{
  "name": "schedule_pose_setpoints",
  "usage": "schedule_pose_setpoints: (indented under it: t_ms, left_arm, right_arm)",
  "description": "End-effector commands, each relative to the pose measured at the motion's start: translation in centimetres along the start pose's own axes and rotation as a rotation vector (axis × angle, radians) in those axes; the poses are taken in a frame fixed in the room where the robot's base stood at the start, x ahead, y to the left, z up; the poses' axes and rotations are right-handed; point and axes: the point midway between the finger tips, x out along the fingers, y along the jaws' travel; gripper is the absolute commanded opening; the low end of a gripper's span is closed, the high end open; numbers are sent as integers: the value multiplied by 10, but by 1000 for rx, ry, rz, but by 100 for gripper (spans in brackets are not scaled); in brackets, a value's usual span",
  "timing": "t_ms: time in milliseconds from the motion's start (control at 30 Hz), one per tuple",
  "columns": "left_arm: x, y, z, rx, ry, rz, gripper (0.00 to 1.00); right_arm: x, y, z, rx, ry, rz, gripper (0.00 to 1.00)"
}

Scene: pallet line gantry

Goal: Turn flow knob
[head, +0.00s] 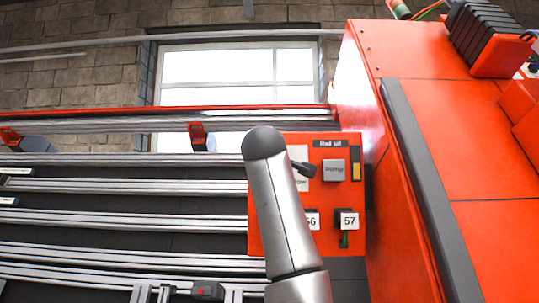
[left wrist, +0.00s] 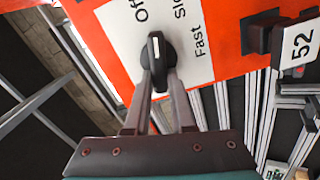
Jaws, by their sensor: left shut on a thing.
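The flow knob (left wrist: 155,50) is black with a white pointer line and sits on a white label marked Off, Slow and Fast. In the left wrist view its pointer is upright, aimed between the words Off and Slow; I cannot tell which mark it matches. My left gripper (left wrist: 159,77) is shut on the knob, one finger on each side. In the head view a grey arm link of mine covers part of the orange control panel (head: 276,239), including much of the white label. The left fingers cannot be made out clearly there. My right gripper is in neither view.
A grey button block (head: 334,170) and a tag reading 57 (head: 348,220) are on the panel. A tag reading 52 (left wrist: 302,44) is close to the knob. A large orange cabinet (head: 440,150) stands at right; metal rails (head: 120,218) run left.

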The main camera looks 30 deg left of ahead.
Motion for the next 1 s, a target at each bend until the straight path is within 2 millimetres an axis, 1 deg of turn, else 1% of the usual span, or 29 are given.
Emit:
schedule_pose_setpoints:
  t_ms: [33,200,400,667,1000]
  left_arm:
    - [0,1,0,-36,0,-1,0]
    - [0,-1,0,-148,1,-1,0]
    - [0,-4,0,-234,2,-1,0]
    - [0,-6,0,-280,3,-1,0]
    - [0,-6,0,-285,1,-2,0]
  right_arm:
    - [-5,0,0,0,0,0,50]
    - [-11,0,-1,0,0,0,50]
    - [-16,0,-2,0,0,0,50]
    - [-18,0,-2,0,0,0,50]
    - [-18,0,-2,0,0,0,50]
